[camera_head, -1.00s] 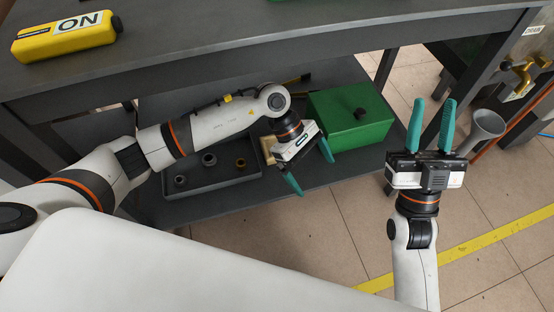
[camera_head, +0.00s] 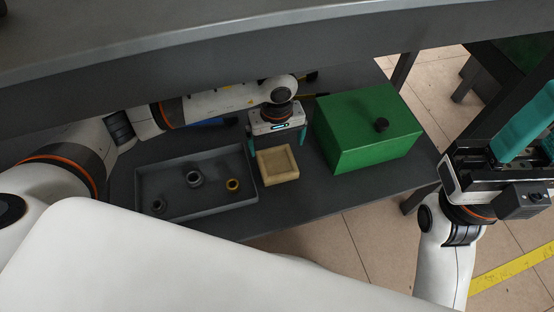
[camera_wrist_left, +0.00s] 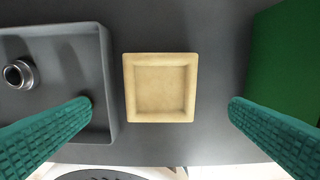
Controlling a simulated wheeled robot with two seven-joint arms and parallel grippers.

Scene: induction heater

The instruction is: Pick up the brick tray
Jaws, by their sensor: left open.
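The brick tray (camera_head: 291,171) is a small square tan tray with a raised rim. It sits empty on the lower shelf between a grey tray and a green box. My left gripper (camera_head: 277,141) is open and empty at the tray's far side, its fingers pointing down. In the left wrist view the brick tray (camera_wrist_left: 160,115) lies between the two teal fingers, with clear space on both sides. No contact shows. My right gripper (camera_head: 536,132) is at the right edge, its fingers pointing up and apart, with nothing seen in them; the picture edge cuts it off.
The grey tray (camera_head: 197,212) holds several ring-like parts close to the brick tray's left. The green box (camera_head: 362,145) with a black knob stands close to its right. The tabletop (camera_head: 200,75) overhangs the shelf. Bare shelf (camera_head: 300,208) lies in front.

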